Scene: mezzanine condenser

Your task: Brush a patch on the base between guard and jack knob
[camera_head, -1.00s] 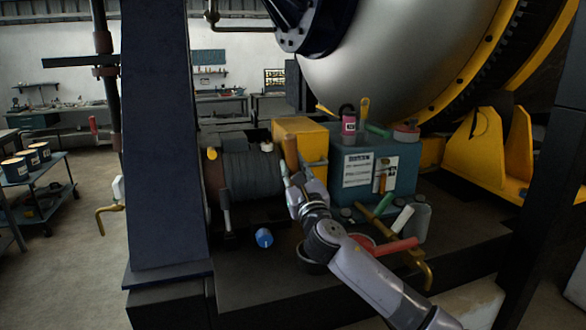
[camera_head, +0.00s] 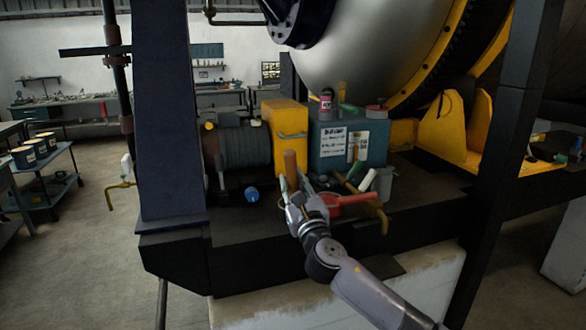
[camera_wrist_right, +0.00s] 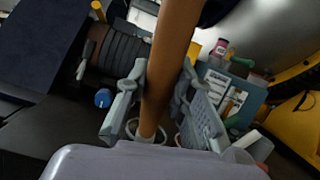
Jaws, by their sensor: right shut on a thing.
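My right gripper (camera_head: 294,188) is shut on a brown wooden handle (camera_head: 290,164), taken to be the brush's. In the right wrist view the handle (camera_wrist_right: 168,60) runs between the two fingers; its bristles cannot be made out. The yellow box-shaped guard (camera_head: 287,122) stands behind the gripper, between the ribbed motor and a teal box. The blue jack knob (camera_head: 251,194) is left of the gripper, low by the motor; it also shows in the wrist view (camera_wrist_right: 103,98). The dark base (camera_head: 235,228) lies below them. My left gripper is not in view.
The grey ribbed motor (camera_head: 243,147) stands left of the guard. The teal box (camera_head: 347,142) carries cans. A red-handled pan (camera_head: 345,199), a grey can (camera_head: 383,182) and a brass pipe crowd the gripper's right. A dark column (camera_head: 167,115) rises at left. The base's front left is clear.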

